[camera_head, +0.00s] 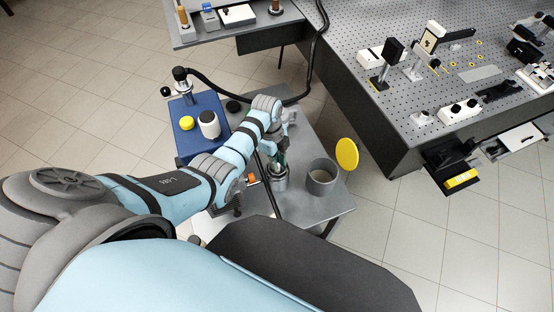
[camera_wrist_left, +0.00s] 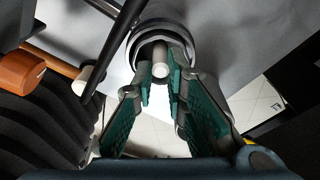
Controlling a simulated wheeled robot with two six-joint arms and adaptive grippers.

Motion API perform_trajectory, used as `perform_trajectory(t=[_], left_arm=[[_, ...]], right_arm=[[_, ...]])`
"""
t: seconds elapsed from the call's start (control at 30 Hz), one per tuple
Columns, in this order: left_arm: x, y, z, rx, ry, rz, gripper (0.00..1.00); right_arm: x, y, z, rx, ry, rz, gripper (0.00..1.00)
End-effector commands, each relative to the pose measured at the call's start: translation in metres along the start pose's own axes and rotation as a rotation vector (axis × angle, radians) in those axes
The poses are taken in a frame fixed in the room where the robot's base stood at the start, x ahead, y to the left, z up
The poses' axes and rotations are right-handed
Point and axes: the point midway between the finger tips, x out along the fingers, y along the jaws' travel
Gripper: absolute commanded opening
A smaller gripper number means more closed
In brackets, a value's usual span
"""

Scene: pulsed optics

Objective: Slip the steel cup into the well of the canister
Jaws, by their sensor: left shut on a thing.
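My left gripper (camera_head: 279,162) points down over the grey bench and is shut on the steel cup (camera_head: 281,183), a small shiny cylinder. In the left wrist view the teal-padded fingers (camera_wrist_left: 162,72) close around a pale central post at the cup (camera_wrist_left: 162,35), whose round rim shows beyond them. The grey canister (camera_head: 321,182) stands upright just right of the cup, its well open at the top. The cup is beside the canister, not in it. I cannot tell whether the cup touches the bench. My right gripper is not in view.
A yellow disc (camera_head: 347,153) stands tilted behind the canister. A blue unit (camera_head: 188,151) with a white jar (camera_head: 209,124) and yellow knob is at left. A black hose curves behind the arm. A perforated optics table (camera_head: 400,108) is at right. Bench (camera_head: 315,212) in front of the canister is clear.

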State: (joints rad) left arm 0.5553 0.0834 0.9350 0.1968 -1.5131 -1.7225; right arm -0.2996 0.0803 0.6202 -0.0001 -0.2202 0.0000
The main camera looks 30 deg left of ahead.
Motion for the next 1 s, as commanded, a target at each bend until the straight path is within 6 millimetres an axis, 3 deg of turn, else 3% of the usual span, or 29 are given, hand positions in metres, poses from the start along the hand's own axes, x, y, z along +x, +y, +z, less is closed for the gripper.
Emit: perform_trajectory(t=[0.87, 0.9, 1.0], left_arm=[[0.027, -0.001, 0.004, 0.0, 0.0, -0.001, 0.0], [0.027, -0.001, 0.004, 0.0, 0.0, -0.001, 0.16], [0.026, -0.001, 0.003, 0.0, 0.0, -0.001, 0.32]], right_arm=[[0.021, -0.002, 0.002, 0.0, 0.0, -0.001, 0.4], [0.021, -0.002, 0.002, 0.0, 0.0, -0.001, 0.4], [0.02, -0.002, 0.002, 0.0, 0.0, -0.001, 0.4]])
